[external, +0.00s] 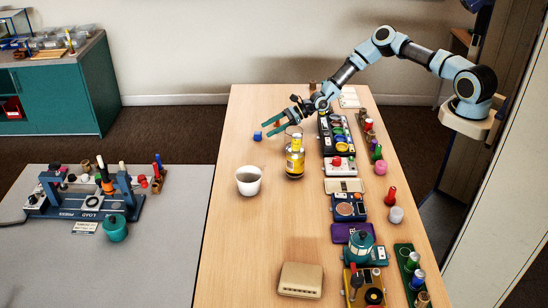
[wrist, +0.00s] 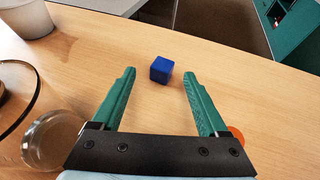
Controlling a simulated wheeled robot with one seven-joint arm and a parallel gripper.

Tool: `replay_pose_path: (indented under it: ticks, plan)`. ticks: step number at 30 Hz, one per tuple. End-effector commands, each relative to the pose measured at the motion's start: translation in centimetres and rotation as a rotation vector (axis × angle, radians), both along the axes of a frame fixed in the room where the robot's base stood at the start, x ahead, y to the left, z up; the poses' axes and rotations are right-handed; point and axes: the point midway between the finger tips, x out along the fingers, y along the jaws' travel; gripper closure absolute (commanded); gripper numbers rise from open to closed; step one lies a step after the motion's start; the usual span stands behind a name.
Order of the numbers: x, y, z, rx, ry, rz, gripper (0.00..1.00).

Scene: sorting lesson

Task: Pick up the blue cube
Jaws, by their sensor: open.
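The blue cube (external: 257,135) sits on the wooden table (external: 225,235) near its left edge in the external view. In the wrist view the blue cube (wrist: 161,70) lies beyond the fingertips, roughly centred between the two green fingers. My gripper (external: 269,126) is open and empty, with its fingers pointing left toward the cube in the external view. In the wrist view my gripper (wrist: 160,75) shows both fingers spread wide, with nothing between them but table. The cube is in full view there.
A yellow-labelled glass jar (external: 295,162) stands close to my gripper. A white cup (external: 248,181) is nearer the camera. Trays with coloured pieces (external: 351,207) line the table's right side. A beige box (external: 301,280) lies at the front. The table around the cube is clear.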

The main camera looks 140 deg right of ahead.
Motion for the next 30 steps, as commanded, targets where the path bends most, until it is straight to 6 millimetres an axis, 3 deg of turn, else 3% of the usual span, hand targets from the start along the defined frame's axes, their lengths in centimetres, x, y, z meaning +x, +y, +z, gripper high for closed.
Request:
replay_pose_path:
  ticks: [15, 24, 30]
  plan:
    - [4.2, -2.6, -1.9, 0.000, -0.001, 0.000, 0.23]
    - [4.5, -2.8, -2.0, 0.000, 0.000, 0.000, 0.23]
    - [4.5, -2.8, -2.0, 0.000, 0.000, 0.000, 0.44]
